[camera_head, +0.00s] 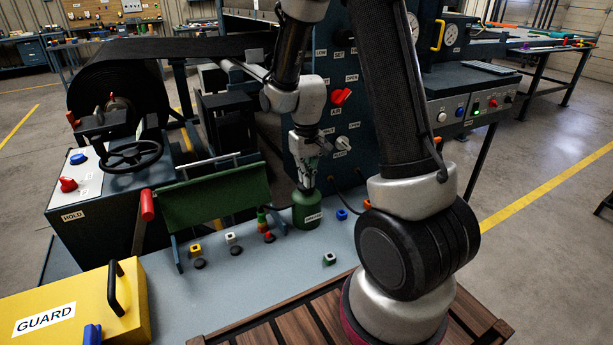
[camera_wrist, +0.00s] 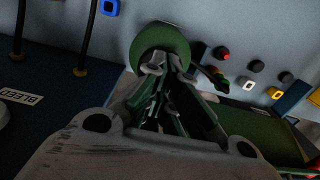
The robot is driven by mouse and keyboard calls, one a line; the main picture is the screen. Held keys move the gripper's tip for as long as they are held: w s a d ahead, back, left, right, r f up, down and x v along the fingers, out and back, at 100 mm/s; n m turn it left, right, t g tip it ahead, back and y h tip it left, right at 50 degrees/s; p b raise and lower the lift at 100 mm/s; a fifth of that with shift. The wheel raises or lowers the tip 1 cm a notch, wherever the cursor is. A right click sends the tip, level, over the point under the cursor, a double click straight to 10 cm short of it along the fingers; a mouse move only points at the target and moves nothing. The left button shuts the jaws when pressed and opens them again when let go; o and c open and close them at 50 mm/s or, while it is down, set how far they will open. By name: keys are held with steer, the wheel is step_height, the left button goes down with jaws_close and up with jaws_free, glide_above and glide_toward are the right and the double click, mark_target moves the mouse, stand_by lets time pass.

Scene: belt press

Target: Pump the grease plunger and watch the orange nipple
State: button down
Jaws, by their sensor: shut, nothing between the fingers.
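A green cylinder with a white label (camera_head: 307,213), seemingly the grease pump, stands on the blue-grey bench. Its round green top also shows in the wrist view (camera_wrist: 160,43). My gripper (camera_head: 307,184) points down right over it, fingers shut with nothing between them. In the wrist view the fingertips (camera_wrist: 165,66) overlap the cylinder's near edge; I cannot tell whether they touch it. The plunger itself is not clearly visible. A small orange fitting (camera_head: 367,203) sits right of the cylinder, beside my arm, and is likely the nipple. No grease shows on it.
Several small fittings stand on the bench, including yellow (camera_head: 195,249), white (camera_head: 231,239), red (camera_head: 268,236) and blue (camera_head: 341,214). A green panel (camera_head: 212,205) stands left of the cylinder. A yellow GUARD box (camera_head: 75,312) is front left. Black hoses hang behind.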

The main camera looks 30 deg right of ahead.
step_height(320, 180, up, 8)
stand_by(1.0)
steer(key=shift+f, duration=0.1)
stand_by(0.5)
steer(key=s+r+t, duration=0.2)
steer(key=s+r, duration=0.5)
steer(key=s, duration=0.3)
steer(key=s+d+r+t, duration=0.1)
steer(key=s+r+t, duration=0.1)
steer(key=s+r, duration=0.6)
steer(key=s, duration=0.3)
steer(key=shift+s+d+r, duration=0.2)
steer(key=shift+s+r, duration=0.05)
